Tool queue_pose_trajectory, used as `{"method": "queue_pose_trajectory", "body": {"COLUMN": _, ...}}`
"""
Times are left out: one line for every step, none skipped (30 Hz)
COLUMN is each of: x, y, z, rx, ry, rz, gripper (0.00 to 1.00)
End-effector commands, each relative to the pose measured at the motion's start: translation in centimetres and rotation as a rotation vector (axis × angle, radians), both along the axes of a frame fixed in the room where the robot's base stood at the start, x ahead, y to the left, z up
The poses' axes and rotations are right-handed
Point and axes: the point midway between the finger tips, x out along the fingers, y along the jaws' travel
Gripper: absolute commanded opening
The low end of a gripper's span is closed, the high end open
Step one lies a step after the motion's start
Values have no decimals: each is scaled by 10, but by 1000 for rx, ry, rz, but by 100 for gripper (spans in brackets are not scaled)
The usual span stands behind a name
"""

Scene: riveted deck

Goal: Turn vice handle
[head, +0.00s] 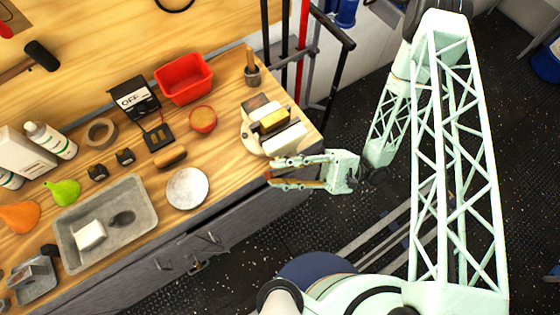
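A grey metal block-like tool (35,278) at the lower left end of the bench looks like a vice. It is partly cut off, and I cannot clearly make out its handle; a small dark piece (50,250) shows beside it. My gripper (270,172) is at the bench's right front edge, far to the right of that tool. Its two fingers point left and are apart, with no object clearly held between them. A reddish-brown patch shows at the lower fingertip; I cannot tell whether it belongs to the finger.
A round pale disc (187,188), a grey tray (68,243) and a red bin (184,78) are on the wooden bench (230,185). Black railings (338,70) stand behind its right end.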

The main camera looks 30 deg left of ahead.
Motion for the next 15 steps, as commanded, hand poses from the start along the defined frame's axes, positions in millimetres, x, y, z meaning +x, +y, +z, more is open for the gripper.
{"method": "queue_pose_trajectory", "body": {"x": 0, "y": 0, "z": 0, "rx": 0, "ry": 0, "rz": 0, "gripper": 22}}
{"method": "queue_pose_trajectory", "body": {"x": 0, "y": 0, "z": 0, "rx": -1, "ry": 0, "rz": -1, "gripper": 22}}
{"method": "queue_pose_trajectory", "body": {"x": 0, "y": 0, "z": 0, "rx": 0, "ry": -1, "rz": -1, "gripper": 22}}
{"method": "queue_pose_trajectory", "body": {"x": 0, "y": 1, "z": 0, "rx": 0, "ry": -1, "rz": -1, "gripper": 22}}
{"method": "queue_pose_trajectory", "body": {"x": 0, "y": 1, "z": 0, "rx": 0, "ry": -1, "rz": -1, "gripper": 22}}
{"method": "queue_pose_trajectory", "body": {"x": 1, "y": 1, "z": 0, "rx": 0, "ry": -1, "rz": -1, "gripper": 22}}
{"method": "queue_pose_trajectory", "body": {"x": 1, "y": 1, "z": 0, "rx": -1, "ry": -1, "rz": -2, "gripper": 22}}
{"method": "queue_pose_trajectory", "body": {"x": 1, "y": 1, "z": -1, "rx": -1, "ry": -1, "rz": -2, "gripper": 22}}
{"method": "queue_pose_trajectory", "body": {"x": 1, "y": 1, "z": -1, "rx": 0, "ry": -2, "rz": -2, "gripper": 22}}
{"method": "queue_pose_trajectory", "body": {"x": 1, "y": 0, "z": -1, "rx": 0, "ry": -2, "rz": -2, "gripper": 22}}
{"method": "queue_pose_trajectory", "body": {"x": 2, "y": 0, "z": -1, "rx": 0, "ry": -2, "rz": -2, "gripper": 22}}
{"method": "queue_pose_trajectory", "body": {"x": 2, "y": 0, "z": -1, "rx": 0, "ry": -1, "rz": -3, "gripper": 22}}
{"method": "queue_pose_trajectory", "body": {"x": 3, "y": -1, "z": -2, "rx": 0, "ry": -2, "rz": -3, "gripper": 22}}
{"method": "queue_pose_trajectory", "body": {"x": 3, "y": -1, "z": -2, "rx": 0, "ry": -2, "rz": -3, "gripper": 22}}
{"method": "queue_pose_trajectory", "body": {"x": 4, "y": -2, "z": -2, "rx": 0, "ry": -2, "rz": -4, "gripper": 22}}
